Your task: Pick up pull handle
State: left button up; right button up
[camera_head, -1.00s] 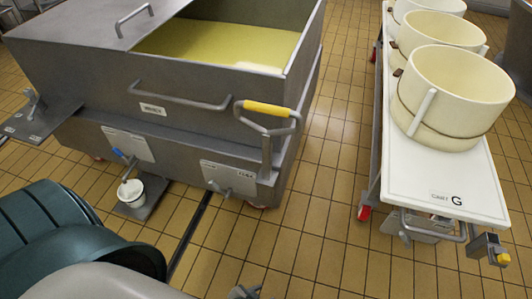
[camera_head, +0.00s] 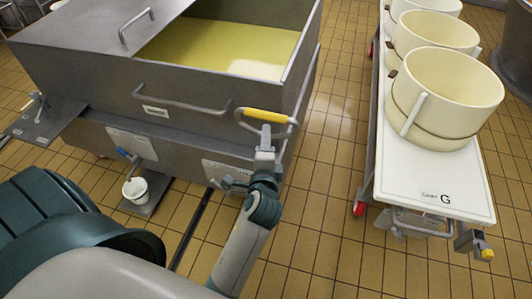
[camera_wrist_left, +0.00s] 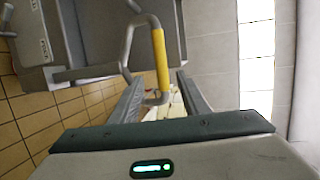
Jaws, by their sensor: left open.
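The pull handle is a bent grey metal loop with a yellow grip (camera_head: 265,116), at the near right corner of the steel vat (camera_head: 190,122). My left gripper (camera_head: 265,134) is open just below the yellow grip in the head view and hides part of the loop's support. In the left wrist view, the yellow grip (camera_wrist_left: 161,60) stands upright in the picture, ahead of the open jaws (camera_wrist_left: 160,80). Its lower end shows between the two fingers. I cannot tell whether a finger touches it. My right gripper is not in view.
A white-topped cart (camera_head: 430,193) marked G stands at the right with several cream tubs on it. A white bucket (camera_head: 135,188) stands on a plate below the vat's front. Tiled floor lies clear between vat and cart.

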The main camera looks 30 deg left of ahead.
aim_at(266, 117)
pick_arm(q)
jog(key=shift+a+r, duration=0.1)
jog(key=shift+r, duration=0.1)
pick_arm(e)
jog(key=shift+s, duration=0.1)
pick_arm(q)
jog(key=p+x, duration=0.2)
jog(key=x, duration=0.9)
jog(key=shift+w+a+f+p, duration=0.15)
jog(key=shift+w+a+p, duration=0.15)
jog(key=shift+w, duration=0.2)
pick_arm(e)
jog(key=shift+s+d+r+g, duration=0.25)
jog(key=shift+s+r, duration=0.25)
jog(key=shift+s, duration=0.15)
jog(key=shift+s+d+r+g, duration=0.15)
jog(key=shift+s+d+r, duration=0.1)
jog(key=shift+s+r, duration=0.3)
pick_arm(q)
jog(key=shift+w, duration=0.1)
